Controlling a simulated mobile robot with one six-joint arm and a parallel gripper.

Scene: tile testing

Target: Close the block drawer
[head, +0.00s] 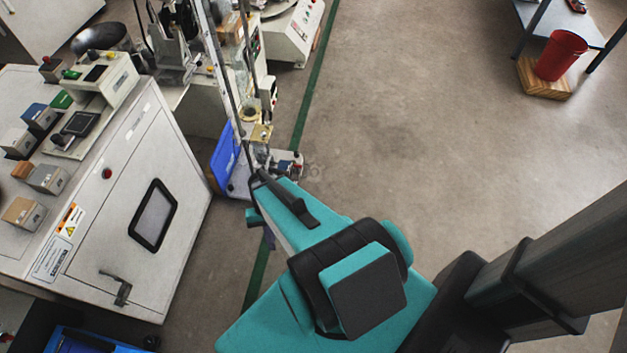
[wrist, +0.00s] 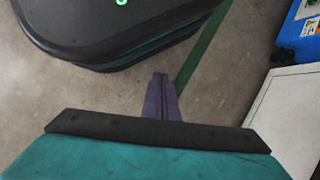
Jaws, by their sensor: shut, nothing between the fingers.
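I cannot make out a block drawer for certain in either view. A blue open-topped thing (head: 85,343) is cut off at the lower left of the head view; I cannot tell whether it is the drawer. My gripper (wrist: 160,78) shows in the wrist view as purple fingers, shut and empty, pointing over bare floor. In the head view only a bit of purple (head: 268,238) shows below my teal arm, which hides most of the gripper. It is apart from the cabinet front.
A white cabinet (head: 140,210) with a door, window and handle stands left, with several sample blocks on top. Its pale side appears right in the wrist view (wrist: 290,120). Machines stand behind it. A red bucket (head: 561,55) sits far right. The middle floor is clear.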

